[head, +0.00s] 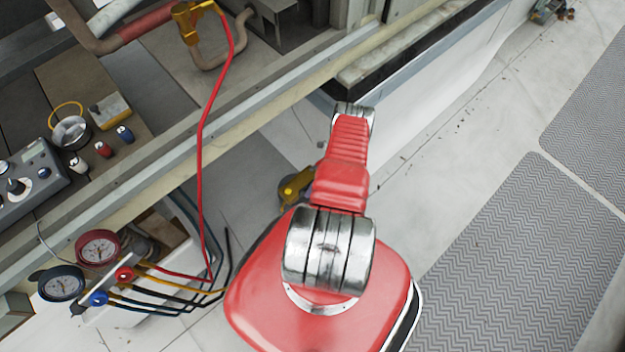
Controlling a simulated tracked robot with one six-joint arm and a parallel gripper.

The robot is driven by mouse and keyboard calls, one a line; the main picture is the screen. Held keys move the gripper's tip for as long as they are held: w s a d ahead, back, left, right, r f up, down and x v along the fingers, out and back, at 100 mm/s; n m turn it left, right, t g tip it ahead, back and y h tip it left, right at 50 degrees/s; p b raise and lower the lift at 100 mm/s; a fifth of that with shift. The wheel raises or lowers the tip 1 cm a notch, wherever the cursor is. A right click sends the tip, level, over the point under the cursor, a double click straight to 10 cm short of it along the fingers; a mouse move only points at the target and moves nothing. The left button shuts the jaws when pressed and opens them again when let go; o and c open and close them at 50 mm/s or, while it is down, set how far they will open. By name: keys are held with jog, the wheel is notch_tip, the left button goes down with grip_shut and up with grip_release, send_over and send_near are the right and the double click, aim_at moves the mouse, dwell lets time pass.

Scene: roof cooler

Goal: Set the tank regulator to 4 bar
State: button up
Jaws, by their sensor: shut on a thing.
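My red arm reaches away from me up the middle of the head view, and its far end is hidden behind its own joints. My gripper does not show, so I cannot see what it touches. I cannot clearly identify the tank regulator. A small yellow and dark fitting (294,188) sits low beside my arm, partly covered by it; I cannot tell what it belongs to. No 4 bar scale can be read.
A red hose (202,140) runs up to a yellow clamp (190,22). Ribbed walkway mats (520,260) lie at right. Pale floor (425,165) is clear.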

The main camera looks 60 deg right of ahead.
jog(key=shift+d+f, duration=0.1)
dwell(0.3)
jog(key=o, duration=1)
jog(key=shift+o, duration=0.2)
jog(key=v, duration=0.7)
jog(key=shift+d, duration=0.15)
